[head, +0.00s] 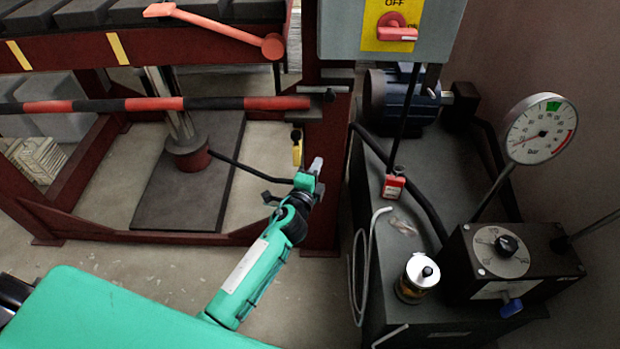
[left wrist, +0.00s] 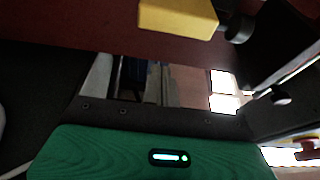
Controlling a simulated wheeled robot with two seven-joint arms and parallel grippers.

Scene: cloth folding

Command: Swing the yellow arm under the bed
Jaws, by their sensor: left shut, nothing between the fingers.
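A small yellow arm (head: 297,153) hangs from a dark pivot on the dark red post. It appears as a yellow block (left wrist: 178,17) at the top of the left wrist view, beside a dark round knob. The bed (head: 170,52) is the dark red frame with grey pads at the upper left, above the yellow arm. My left gripper (head: 313,175) is shut and empty, just below and right of the yellow arm in the head view. I cannot tell whether it touches the arm. My right gripper is not in view.
A red-and-black striped bar (head: 160,104) crosses below the bed. A dark red post (head: 324,215) stands behind my left gripper. To the right are a control box (head: 515,265), a dial gauge (head: 540,130), and a blue motor (head: 402,103). Floor is open at the lower middle.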

